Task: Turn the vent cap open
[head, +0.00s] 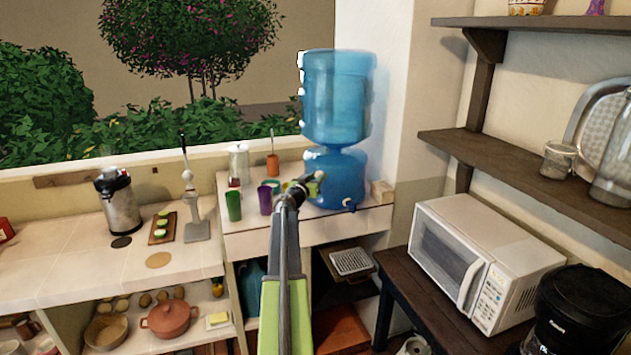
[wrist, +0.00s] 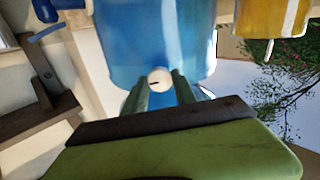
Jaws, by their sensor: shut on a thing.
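The vent cap (wrist: 159,79) shows in the wrist view as a small round white knob with a short dark mark, in front of the lower part of the blue water dispenser (wrist: 150,35). My gripper (wrist: 160,84) has its two green fingers on either side of the cap and is shut on it. In the head view my gripper (head: 303,187) reaches to the left side of the dispenser (head: 338,175), below its large blue bottle (head: 337,95). The cap itself is hidden there behind the gripper.
Purple (head: 265,200) and green (head: 233,206) cups stand close to the left of my gripper. A blue tap (head: 349,204) sticks out at the dispenser's front. A microwave (head: 480,262) stands on a dark table to the right, below wooden shelves (head: 520,175).

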